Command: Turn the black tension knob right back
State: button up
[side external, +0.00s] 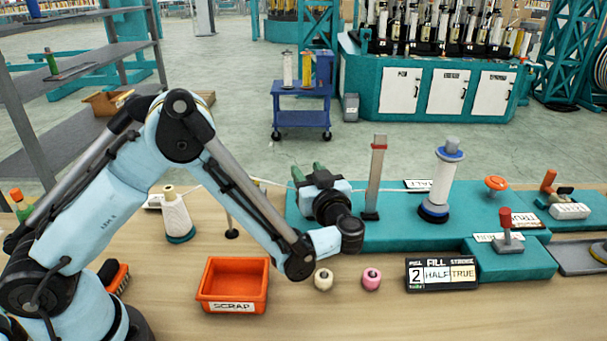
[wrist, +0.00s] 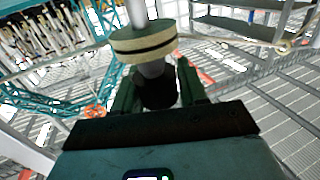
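In the wrist view a black round knob (wrist: 157,93) sits under a cream disc with a dark band (wrist: 144,42) on a pale post. The two green fingers of my gripper (wrist: 158,85) stand one on each side of the knob, close to its sides. I cannot tell whether they press on it. In the side view my gripper (side external: 308,173) is at the left end of the teal base (side external: 400,237), its green fingers apart and pointing away from the camera. The knob is not made out there; my wrist may hide it.
A post with a red top (side external: 375,175), a white spool (side external: 441,185) and a red-handled lever (side external: 506,230) stand to the right. An orange scrap bin (side external: 234,306), a cream bobbin (side external: 323,279) and a pink bobbin (side external: 371,279) are in front. A white rope passes behind my gripper.

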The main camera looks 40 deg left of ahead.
jog(key=c, duration=0.5)
jog(key=shift+s+n+g+y, duration=0.15)
jog(key=shift+n+g+y, duration=0.2)
jog(key=shift+n+g, duration=0.6)
jog(key=shift+s+n+g+y, duration=0.1)
jog(key=shift+n+g+y, duration=0.35)
jog(key=shift+g, duration=0.8)
jog(key=shift+c, duration=0.2)
jog(key=o, duration=1)
jog(key=shift+c, duration=0.2)
jog(key=s+d, duration=0.1)
jog(key=d, duration=0.6)
jog(key=shift+s+d, duration=0.15)
jog(key=shift+s, duration=0.05)
jog(key=shift+c, duration=0.2)
